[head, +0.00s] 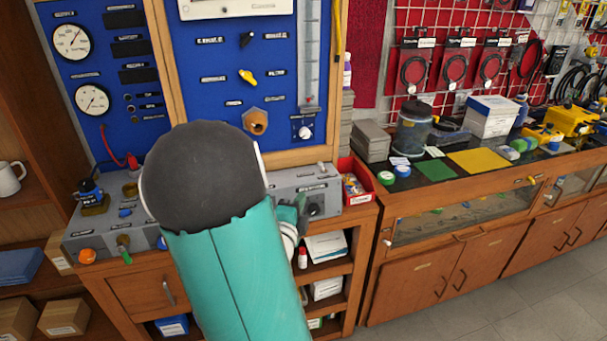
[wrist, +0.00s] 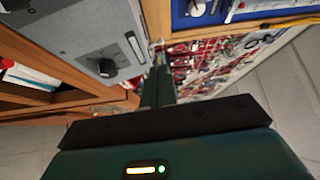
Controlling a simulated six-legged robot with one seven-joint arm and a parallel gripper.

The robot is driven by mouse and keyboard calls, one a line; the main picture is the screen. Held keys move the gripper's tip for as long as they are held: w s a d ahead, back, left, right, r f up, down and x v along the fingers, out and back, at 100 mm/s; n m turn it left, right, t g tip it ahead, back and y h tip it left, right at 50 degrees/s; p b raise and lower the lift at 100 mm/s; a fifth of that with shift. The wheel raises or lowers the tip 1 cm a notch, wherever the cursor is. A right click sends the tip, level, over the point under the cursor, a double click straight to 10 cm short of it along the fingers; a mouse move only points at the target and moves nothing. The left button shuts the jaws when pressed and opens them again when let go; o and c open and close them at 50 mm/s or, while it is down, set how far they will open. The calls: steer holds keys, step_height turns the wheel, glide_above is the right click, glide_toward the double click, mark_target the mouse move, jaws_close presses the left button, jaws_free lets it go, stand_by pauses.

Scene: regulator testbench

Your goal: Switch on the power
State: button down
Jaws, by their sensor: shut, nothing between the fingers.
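A grey console (head: 345,185) runs along the bench below the blue panel. A black rotary knob (head: 314,209) sits at its right end. In the wrist view the same knob (wrist: 107,68) has a pale pointer mark, and a label above it is too small to read. My gripper (head: 302,203) is shut and empty, just left of the knob in the head view. In the wrist view its closed dark green fingers (wrist: 158,62) are to the right of the knob; I cannot tell whether they touch it. My arm hides the middle of the console.
The blue panel (head: 215,118) carries gauges, a yellow lever (head: 248,78) and a white knob (head: 305,132). A red bin (head: 355,186) of small parts is close right of the console. Shelves lie below. A wooden workbench (head: 400,210) stands to the right, with clear floor before it.

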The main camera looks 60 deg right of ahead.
mark_target(318, 179)
steer(key=d, duration=0.4)
steer(key=w+d, duration=0.1)
steer(key=d, duration=0.4)
steer(key=w+d, duration=0.1)
steer(key=d, duration=0.4)
steer(key=shift+r, duration=0.35)
steer(key=shift+s+d+r+m+g+y, duration=0.2)
steer(key=shift+r+m+g+y, duration=0.15)
steer(key=shift+m, duration=0.55)
steer(key=shift+s+d+r+m+y, duration=0.35)
steer(key=shift+m+y, duration=0.3)
steer(key=shift+m, duration=0.25)
steer(key=shift+s+d+r+m+y, duration=0.1)
steer(key=shift+s+d+m+y, duration=0.2)
steer(key=shift+m+y, duration=0.5)
steer(key=shift+w+a, duration=0.1)
steer(key=shift+w, duration=0.05)
